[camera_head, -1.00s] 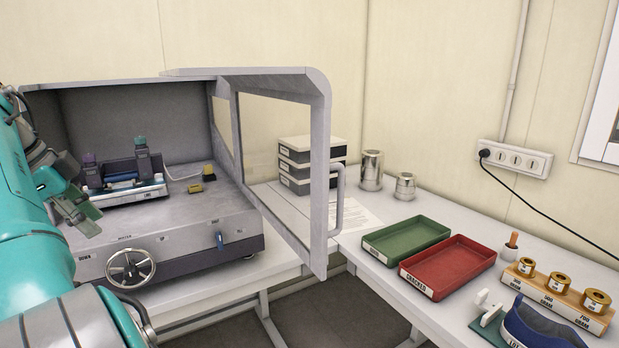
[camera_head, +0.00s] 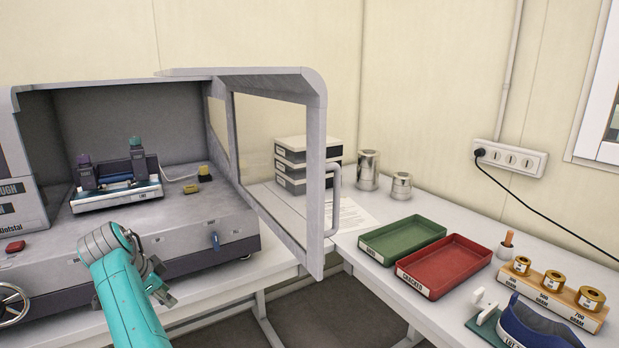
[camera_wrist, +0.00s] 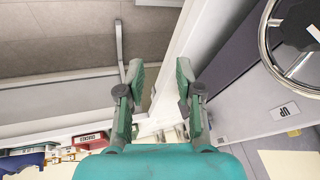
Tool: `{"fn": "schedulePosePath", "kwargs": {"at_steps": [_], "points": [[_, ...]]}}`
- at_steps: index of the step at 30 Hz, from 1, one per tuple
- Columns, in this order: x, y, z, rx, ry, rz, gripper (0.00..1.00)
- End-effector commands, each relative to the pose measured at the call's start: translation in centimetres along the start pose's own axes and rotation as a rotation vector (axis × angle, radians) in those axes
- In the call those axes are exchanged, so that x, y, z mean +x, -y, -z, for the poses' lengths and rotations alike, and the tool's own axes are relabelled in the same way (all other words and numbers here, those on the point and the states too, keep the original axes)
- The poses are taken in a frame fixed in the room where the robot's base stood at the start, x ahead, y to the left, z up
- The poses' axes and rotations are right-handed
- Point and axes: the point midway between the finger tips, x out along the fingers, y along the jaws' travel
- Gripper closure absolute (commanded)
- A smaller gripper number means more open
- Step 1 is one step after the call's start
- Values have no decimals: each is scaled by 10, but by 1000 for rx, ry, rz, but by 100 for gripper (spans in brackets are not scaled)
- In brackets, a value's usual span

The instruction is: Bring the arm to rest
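My teal arm rises from the bottom of the head view, in front of the test machine. Its wrist end is bent over near the machine's front edge. My gripper is mostly hidden behind my own arm there. In the wrist view my gripper (camera_wrist: 160,78) shows two green fingers spread apart with nothing between them. It is open and empty. Below the fingers are the floor and a pale table edge, and no finger visibly touches anything.
The machine (camera_head: 215,230) has its door (camera_head: 318,185) swung open. A handwheel (camera_wrist: 298,42) is close at the right of the wrist view.

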Motion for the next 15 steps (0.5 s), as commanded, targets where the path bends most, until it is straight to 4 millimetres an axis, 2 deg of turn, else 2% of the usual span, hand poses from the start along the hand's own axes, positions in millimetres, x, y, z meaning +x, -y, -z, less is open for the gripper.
{"fn": "schedulePosePath", "kwargs": {"at_steps": [1, 6, 11, 15], "points": [[28, -12, 1, -16, 0, 7, 65], [103, -49, 3, -81, 3, 56, 65], [166, -93, 5, -139, -1, 102, 65], [213, -136, 6, -187, -7, 141, 65]]}}
